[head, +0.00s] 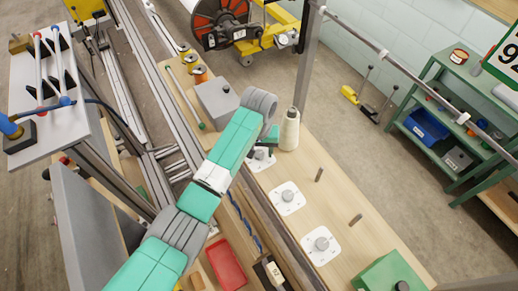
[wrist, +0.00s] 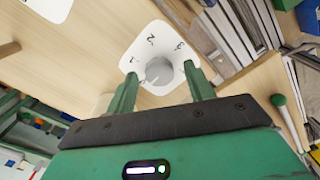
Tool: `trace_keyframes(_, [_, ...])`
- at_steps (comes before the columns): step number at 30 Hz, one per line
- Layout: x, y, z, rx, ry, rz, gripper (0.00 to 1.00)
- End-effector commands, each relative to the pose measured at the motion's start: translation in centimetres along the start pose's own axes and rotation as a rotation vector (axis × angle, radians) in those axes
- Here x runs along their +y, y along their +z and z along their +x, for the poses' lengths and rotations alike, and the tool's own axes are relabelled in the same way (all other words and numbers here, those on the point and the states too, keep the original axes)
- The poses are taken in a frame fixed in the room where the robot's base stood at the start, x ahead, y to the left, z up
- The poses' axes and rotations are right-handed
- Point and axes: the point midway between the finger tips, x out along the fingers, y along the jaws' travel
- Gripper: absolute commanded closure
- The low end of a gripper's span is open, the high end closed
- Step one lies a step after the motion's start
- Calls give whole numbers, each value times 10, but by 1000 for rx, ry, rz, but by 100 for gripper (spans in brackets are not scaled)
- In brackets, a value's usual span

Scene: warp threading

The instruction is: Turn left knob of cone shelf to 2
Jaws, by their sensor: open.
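The cone shelf (head: 345,225) is a pale wooden board with three white dial plates in a row, each with a grey round knob. My gripper (head: 266,142) is over the farthest, leftmost plate in the head view and partly hides it. In the wrist view that plate bears the numbers 1, 2 and 3, with a grey knob (wrist: 159,71) at its centre. My gripper (wrist: 160,88) is open, with one finger on each side of the knob. I cannot tell whether the fingers touch it. The knob's pointer direction is unclear.
A cream yarn cone (head: 289,130) stands right beside my gripper. The other plates, the middle one (head: 287,198) and the near one (head: 321,244), are uncovered. Wooden pegs (head: 319,174) rise from the shelf. A grey box (head: 216,103) stands to the left.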

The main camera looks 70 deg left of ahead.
Motion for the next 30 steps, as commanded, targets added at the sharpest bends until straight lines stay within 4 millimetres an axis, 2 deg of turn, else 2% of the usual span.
trace_keyframes(1, [0, 0, 0, 0, 0, 0, 53])
trace_keyframes(7, [0, 0, 0, 0, 0, 0, 92])
trace_keyframes(17, [1, 0, -2, 1, 1, 50, 92])
trace_keyframes(30, [1, 0, -4, 0, 1, 402, 92])
